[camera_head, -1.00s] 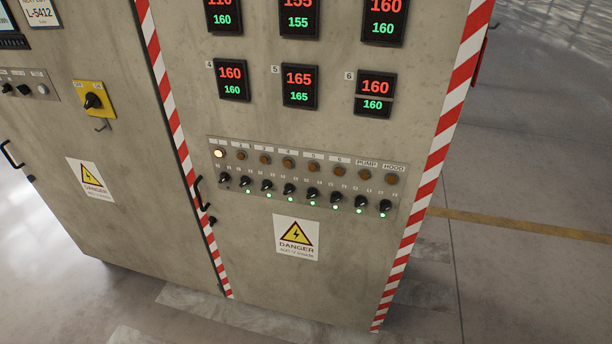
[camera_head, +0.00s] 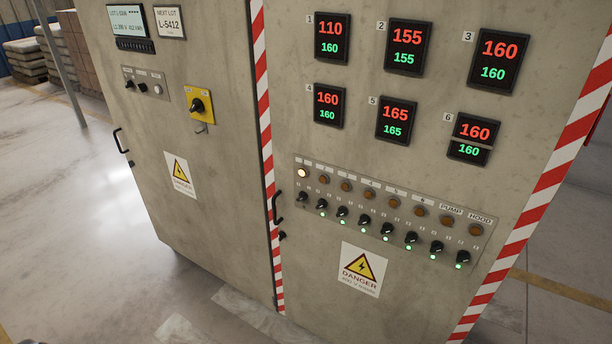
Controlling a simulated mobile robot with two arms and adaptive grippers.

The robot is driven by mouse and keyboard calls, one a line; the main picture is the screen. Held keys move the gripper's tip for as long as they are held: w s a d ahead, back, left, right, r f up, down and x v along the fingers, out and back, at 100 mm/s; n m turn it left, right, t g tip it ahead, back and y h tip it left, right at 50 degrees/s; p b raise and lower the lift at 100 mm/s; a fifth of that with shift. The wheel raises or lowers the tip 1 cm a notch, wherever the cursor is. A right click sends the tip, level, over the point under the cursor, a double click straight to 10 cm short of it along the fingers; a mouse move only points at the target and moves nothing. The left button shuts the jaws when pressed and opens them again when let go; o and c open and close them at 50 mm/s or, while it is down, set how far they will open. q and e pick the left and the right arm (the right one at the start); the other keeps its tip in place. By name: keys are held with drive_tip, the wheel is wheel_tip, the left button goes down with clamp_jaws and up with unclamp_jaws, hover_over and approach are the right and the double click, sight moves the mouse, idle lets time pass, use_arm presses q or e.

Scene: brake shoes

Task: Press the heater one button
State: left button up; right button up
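The heater panel (camera_head: 395,262) is a metal strip low on the right cabinet door, with columns labelled 1 to 6, PUMP and HOOD. The heater one button (camera_head: 302,173) is the leftmost round lamp button in the top row and glows bright white. The other round buttons are dull orange-brown. Below it sits the first black knob (camera_head: 302,197), with no green light seen under it; the other knobs have green lights. The heater one display (camera_head: 332,38) reads 110 in red over 160 in green.
The left cabinet door has a yellow rotary switch (camera_head: 199,104), a small screen (camera_head: 129,22) and a black handle (camera_head: 120,141). Another black handle (camera_head: 276,207) stands out left of the heater panel. The floor (camera_head: 70,220) left of the cabinet is clear.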

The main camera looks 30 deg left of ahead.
use_arm(q)
drive_tip(key=shift+c, duration=0.3)
clamp_jaws()
drive_tip(key=shift+s+a, duration=0.1)
idle(1.2)
